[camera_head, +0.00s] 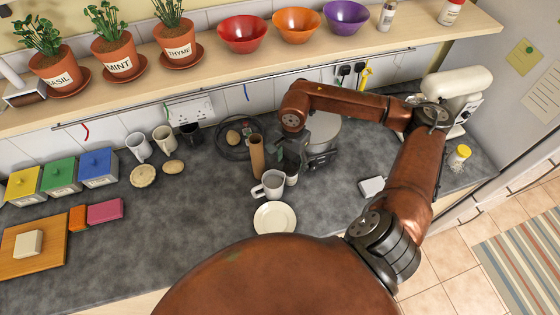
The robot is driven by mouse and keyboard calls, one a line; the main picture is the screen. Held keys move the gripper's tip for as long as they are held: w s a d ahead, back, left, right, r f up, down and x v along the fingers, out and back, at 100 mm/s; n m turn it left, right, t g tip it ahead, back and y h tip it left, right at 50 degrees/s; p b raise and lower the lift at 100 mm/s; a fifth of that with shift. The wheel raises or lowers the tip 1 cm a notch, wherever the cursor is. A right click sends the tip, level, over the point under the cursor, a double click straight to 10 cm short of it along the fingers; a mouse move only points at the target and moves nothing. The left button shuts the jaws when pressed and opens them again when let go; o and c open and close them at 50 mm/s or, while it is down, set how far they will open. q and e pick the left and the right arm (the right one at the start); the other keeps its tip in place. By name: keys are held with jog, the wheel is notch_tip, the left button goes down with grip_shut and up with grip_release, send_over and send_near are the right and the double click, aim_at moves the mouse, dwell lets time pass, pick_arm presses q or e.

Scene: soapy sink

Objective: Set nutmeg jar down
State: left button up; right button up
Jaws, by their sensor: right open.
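A small pale jar (292,179) stands on the grey counter (210,215), just behind and right of the grey mug. Its label is too small to read, so I cannot confirm that it is the nutmeg jar. My right gripper (290,164) reaches down from the copper arm to the jar's top and hides its upper part. The gripper is open; whether its fingers touch the jar is not clear. My left gripper is out of view.
A grey mug (271,184), a cream plate (275,218) and a brown cylinder (257,155) stand close by. A yellow-lidded jar (460,155) stands far right. The counter left of the plate is clear.

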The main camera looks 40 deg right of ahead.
aim_at(291, 168)
jog(key=shift+w+f, duration=0.15)
jog(key=shift+f, duration=0.05)
notch_tip(291, 168, down, 2)
jog(key=shift+d+f+p, duration=0.1)
jog(key=shift+f+p, duration=0.1)
jog(key=shift+p, duration=0.1)
jog(key=f, duration=0.2)
jog(key=f+p, duration=0.1)
jog(key=f, duration=0.2)
jog(key=shift+d, duration=0.2)
jog(key=shift+c, duration=0.2)
jog(key=shift+r, duration=0.1)
jog(key=c, duration=1.4)
